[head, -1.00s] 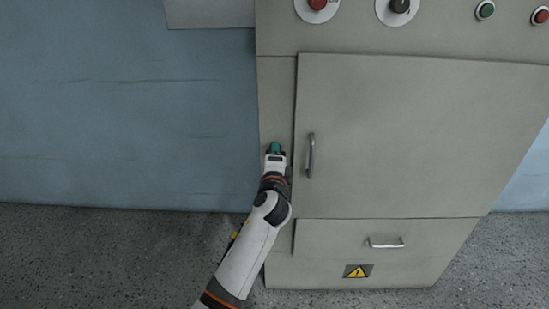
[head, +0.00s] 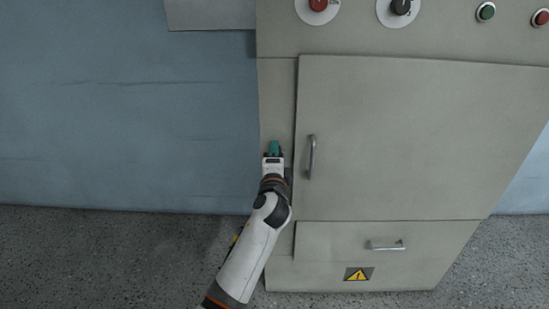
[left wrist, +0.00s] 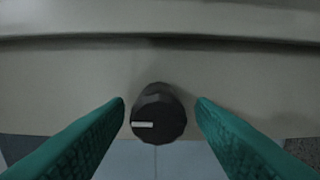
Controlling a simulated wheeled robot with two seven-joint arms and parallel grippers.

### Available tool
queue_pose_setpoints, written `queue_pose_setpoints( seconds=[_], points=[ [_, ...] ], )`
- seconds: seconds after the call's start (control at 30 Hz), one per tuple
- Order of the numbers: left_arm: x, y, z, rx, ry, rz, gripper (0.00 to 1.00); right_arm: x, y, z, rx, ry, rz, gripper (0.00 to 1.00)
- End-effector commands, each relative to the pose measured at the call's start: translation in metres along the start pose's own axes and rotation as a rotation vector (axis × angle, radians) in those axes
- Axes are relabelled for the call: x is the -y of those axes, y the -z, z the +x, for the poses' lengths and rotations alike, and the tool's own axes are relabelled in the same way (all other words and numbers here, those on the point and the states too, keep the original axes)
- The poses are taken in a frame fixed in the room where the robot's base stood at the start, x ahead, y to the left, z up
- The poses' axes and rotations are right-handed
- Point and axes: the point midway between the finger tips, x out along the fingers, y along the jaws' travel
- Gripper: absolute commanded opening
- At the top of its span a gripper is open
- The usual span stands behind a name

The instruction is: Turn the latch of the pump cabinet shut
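The pump cabinet (head: 400,130) is grey, with its door (head: 410,140) looking flush in the frame. The latch is a dark round knob (left wrist: 158,113) with a short white mark lying level on its left part in the left wrist view. My left gripper (head: 274,147) is at the narrow strip left of the door. Its green fingers (left wrist: 160,106) are open, one on each side of the knob, with a visible gap on both sides. In the head view the gripper hides the knob. My right gripper is not in view.
A metal door handle (head: 311,157) sticks out just right of my left gripper. A drawer handle (head: 387,246) and a yellow warning label (head: 358,274) are lower down. Dials and buttons (head: 400,6) line the top. Left of the cabinet is plain blue wall (head: 130,110).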

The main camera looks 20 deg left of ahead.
Motion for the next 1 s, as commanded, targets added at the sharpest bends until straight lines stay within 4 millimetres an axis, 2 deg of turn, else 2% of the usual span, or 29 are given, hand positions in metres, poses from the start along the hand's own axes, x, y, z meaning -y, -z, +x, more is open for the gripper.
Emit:
queue_pose_setpoints(
  seconds=[0.2, 0.33, 0.47, 0.7, 0.83, 1.0],
  points=[
    [-0.001, 0.000, -0.001, 0.001, -0.001, 0.001, 0.50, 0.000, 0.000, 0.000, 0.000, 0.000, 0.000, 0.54],
    [-0.001, -0.001, -0.012, 0.002, -0.001, 0.001, 0.50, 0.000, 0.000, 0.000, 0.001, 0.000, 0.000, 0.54],
    [-0.001, 0.000, -0.036, 0.002, 0.001, -0.001, 0.50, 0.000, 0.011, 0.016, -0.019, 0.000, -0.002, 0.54],
    [0.000, 0.000, -0.087, 0.001, 0.002, -0.001, 0.50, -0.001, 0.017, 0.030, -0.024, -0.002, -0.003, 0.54],
    [0.001, 0.000, -0.107, 0.001, 0.001, 0.000, 0.50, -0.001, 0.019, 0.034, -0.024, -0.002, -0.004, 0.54],
    [0.000, 0.000, -0.119, 0.000, 0.000, 0.001, 0.50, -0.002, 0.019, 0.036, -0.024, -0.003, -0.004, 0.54]
  ],
)
